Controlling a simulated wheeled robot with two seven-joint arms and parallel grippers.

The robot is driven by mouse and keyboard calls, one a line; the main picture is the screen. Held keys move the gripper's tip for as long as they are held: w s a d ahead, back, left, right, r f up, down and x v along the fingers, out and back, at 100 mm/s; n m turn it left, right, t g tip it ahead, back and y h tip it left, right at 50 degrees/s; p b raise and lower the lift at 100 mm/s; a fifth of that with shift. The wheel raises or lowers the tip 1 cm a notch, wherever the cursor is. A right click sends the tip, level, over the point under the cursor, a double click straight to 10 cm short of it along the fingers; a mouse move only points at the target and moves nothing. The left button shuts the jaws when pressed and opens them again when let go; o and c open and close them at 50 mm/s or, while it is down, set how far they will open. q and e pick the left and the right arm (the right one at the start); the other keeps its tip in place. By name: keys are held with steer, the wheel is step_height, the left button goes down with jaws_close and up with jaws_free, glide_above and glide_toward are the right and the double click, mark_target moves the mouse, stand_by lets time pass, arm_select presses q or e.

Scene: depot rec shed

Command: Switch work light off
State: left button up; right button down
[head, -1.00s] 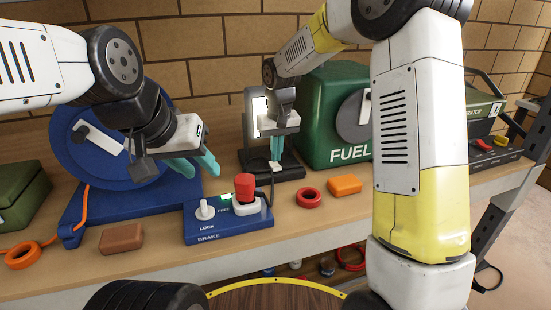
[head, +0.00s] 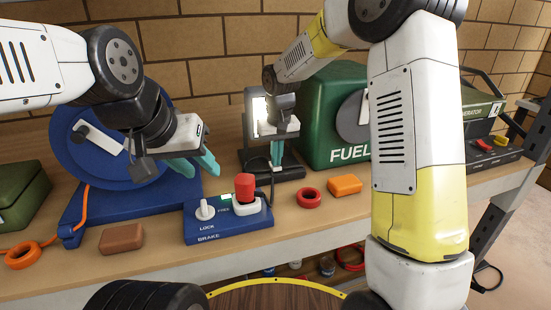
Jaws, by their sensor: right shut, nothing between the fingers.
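The work light (head: 259,108) stands at the back of the bench, a dark upright frame on a dark base (head: 290,172). Its panel looks bright white, partly covered by my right gripper. My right gripper (head: 277,163) is shut and empty, pointing down in front of the panel with its teal fingertips close above or at the base. I cannot tell whether they touch it, and any switch there is hidden or too small to make out. My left gripper (head: 197,167) is open and empty, in front of the blue reel, to the left of the light.
The blue brake box (head: 228,222) with a red knob stands in front of the light. A red ring (head: 309,197) and an orange block (head: 344,185) lie to its right.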

steer(key=shift+f, duration=0.2)
steer(key=shift+r, duration=3.55)
